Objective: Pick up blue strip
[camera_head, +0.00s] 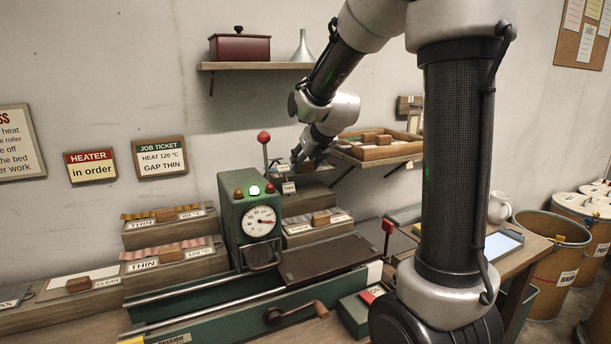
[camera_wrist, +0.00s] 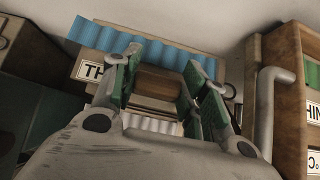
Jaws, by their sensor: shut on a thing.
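The wavy blue strip (camera_wrist: 96,36) shows in the wrist view, running from upper left to right behind my fingers. A brown wooden block (camera_wrist: 160,82) sits at its middle. My gripper (camera_wrist: 160,76) is shut on this block, one green-padded finger on each side. A wooden holder with a label reading "TH" (camera_wrist: 91,70) is close beside the strip; I cannot tell whether they touch. In the head view my gripper (camera_head: 307,160) is at the rear steps right of the green machine, and the blue strip cannot be made out there.
The green machine (camera_head: 237,215) with a dial and red-knobbed lever stands left of my gripper. A wall shelf (camera_head: 375,152) with a wooden tray is close on the right. Left steps (camera_head: 140,238) hold other strips with wooden blocks. A metal pipe (camera_wrist: 262,115) shows in the wrist view.

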